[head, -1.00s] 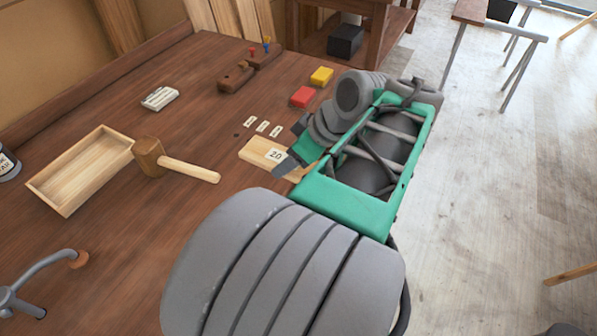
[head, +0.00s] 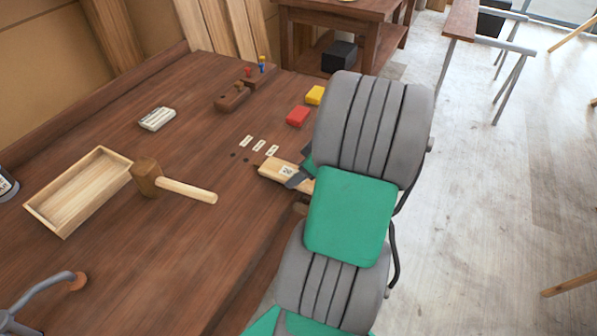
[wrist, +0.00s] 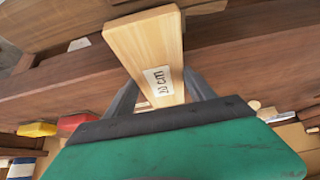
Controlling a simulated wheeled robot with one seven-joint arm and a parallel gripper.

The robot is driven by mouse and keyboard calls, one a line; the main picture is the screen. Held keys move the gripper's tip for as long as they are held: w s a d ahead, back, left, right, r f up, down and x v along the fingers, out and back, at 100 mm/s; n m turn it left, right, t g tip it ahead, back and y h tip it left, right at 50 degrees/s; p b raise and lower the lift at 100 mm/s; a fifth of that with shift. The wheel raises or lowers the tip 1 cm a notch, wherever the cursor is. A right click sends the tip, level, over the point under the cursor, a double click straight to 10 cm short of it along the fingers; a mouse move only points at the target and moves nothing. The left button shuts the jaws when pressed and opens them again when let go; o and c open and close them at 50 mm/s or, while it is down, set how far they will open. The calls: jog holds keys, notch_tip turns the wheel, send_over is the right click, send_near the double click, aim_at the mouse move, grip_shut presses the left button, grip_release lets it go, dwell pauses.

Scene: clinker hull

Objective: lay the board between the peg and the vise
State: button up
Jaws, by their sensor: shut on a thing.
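The board (head: 284,171) is a pale wooden piece with a white label; in the wrist view the board (wrist: 147,45) reads "20 cm". My gripper (head: 299,178) is shut on its near end, and in the wrist view the fingers of my gripper (wrist: 160,90) lie on either side of it. The board is over the right part of the workbench (head: 190,240), near the edge; I cannot tell whether it touches the top. A brown part at the bench edge (head: 301,209) is mostly hidden by my arm and may be the vise. I cannot pick out the peg surely.
White labels (head: 259,146) and small dark holes lie left of the board. Red (head: 298,116) and yellow (head: 315,95) blocks sit behind it. The bench's front middle is clear.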

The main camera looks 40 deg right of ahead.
jog(key=shift+f+b, duration=0.3)
jog(key=shift+f, duration=0.1)
jog(key=o, duration=1.5)
jog(key=shift+r, duration=0.25)
jog(key=v, duration=1.2)
jog(key=w+a+g, duration=0.2)
jog(key=w+a, duration=0.3)
jog(key=a, duration=0.5)
jog(key=s+a+m, duration=0.1)
jog(key=a, duration=0.5)
jog(key=s+a+m+h, duration=0.1)
jog(key=a, duration=0.6)
jog(key=s+a+f+m+h, duration=0.1)
jog(key=s+a, duration=0.1)
jog(key=a, duration=0.5)
jog(key=shift+s+m+g+b, duration=0.1)
jog(key=shift+m+g+b, duration=0.2)
jog(key=shift+m+b, duration=0.1)
